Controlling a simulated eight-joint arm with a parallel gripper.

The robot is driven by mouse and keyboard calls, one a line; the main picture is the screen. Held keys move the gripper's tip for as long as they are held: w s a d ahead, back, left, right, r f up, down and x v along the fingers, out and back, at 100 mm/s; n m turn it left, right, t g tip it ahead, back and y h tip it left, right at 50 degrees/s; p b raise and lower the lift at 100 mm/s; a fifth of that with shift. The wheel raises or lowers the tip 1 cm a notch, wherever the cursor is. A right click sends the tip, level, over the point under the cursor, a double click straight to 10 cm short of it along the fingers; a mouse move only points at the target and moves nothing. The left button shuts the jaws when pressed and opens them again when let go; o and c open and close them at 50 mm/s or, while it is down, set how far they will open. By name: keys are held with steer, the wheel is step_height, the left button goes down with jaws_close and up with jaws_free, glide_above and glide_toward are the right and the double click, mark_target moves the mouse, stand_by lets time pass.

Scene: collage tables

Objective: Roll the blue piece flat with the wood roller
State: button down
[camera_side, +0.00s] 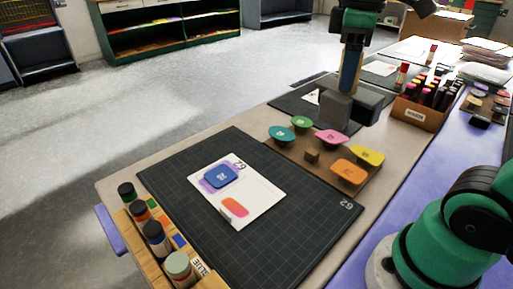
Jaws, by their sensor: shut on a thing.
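The blue piece (221,176) lies on a white card (262,200), partly over a printed purple shape. An orange piece (235,207) lies lower on the same card. My gripper (343,110) is beyond the card, up and to the right, above the back of the table and well apart from the blue piece. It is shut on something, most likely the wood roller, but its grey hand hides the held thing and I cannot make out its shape.
The card lies on a dark gridded mat (290,239). Green, pink, yellow and orange pads stand on a brown tray (290,152) with a small brown block (312,156). Glue bottles (155,237) line the near left edge. A box of markers (415,115) stands at right.

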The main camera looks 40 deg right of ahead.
steer(key=w+a+f, duration=0.2)
steer(key=w, duration=0.4)
steer(key=w+a+f, duration=0.3)
steer(key=w, duration=0.3)
steer(key=shift+y, duration=0.7)
steer(key=shift+w+a+f, duration=1.05)
steer(key=shift+w+f, duration=0.2)
steer(key=shift+f, duration=0.95)
steer(key=shift+w+a+f, duration=1)
steer(key=shift+w+f, duration=0.3)
steer(key=shift+f, duration=0.9)
steer(key=shift+w+a+f, duration=1.05)
steer(key=shift+w+f, duration=0.2)
steer(key=shift+f, duration=0.95)
steer(key=shift+f, duration=0.45)
